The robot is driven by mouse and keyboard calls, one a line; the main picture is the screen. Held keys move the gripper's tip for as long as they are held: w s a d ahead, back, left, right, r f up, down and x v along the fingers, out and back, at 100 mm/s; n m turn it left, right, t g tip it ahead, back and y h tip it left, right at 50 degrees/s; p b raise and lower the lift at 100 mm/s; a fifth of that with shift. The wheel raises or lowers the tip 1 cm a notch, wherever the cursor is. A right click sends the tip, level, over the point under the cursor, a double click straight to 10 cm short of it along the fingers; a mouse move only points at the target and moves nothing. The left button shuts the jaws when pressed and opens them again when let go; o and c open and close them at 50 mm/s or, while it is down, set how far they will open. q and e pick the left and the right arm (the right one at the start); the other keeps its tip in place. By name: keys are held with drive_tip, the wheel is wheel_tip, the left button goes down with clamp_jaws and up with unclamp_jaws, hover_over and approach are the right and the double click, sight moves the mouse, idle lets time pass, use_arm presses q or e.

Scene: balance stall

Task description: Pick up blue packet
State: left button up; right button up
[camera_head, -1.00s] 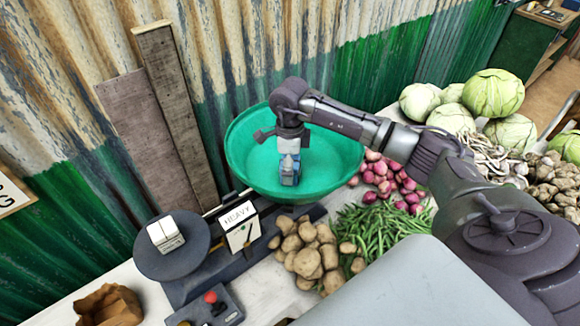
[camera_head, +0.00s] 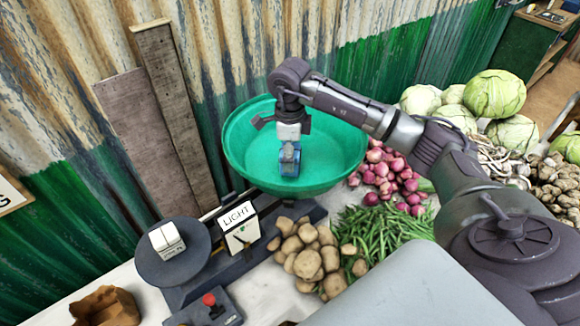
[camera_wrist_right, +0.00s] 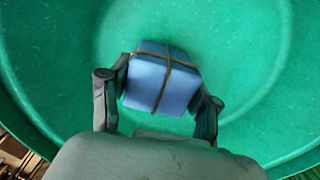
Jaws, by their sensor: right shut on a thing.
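The blue packet (camera_head: 289,163) is tied with dark string and is in my right gripper (camera_head: 289,152), over the green pan (camera_head: 245,150) of the balance. In the right wrist view the packet (camera_wrist_right: 162,78) sits between the two fingers of my right gripper (camera_wrist_right: 160,92), which are shut on its sides. The green pan (camera_wrist_right: 240,45) fills the background there. I cannot tell how far the packet is above the pan floor. My left gripper does not show.
The balance sign (camera_head: 238,217) reads LIGHT. A box with a red button (camera_head: 209,299) and a brown sack (camera_head: 106,306) are in front.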

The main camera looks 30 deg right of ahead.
wheel_tip(320, 180, up, 6)
drive_tip(key=shift+f+b, duration=0.1)
drive_tip(key=shift+b, duration=0.6)
drive_tip(key=shift+r, duration=0.35)
wheel_tip(320, 180, up, 8)
drive_tip(key=p, duration=0.8)
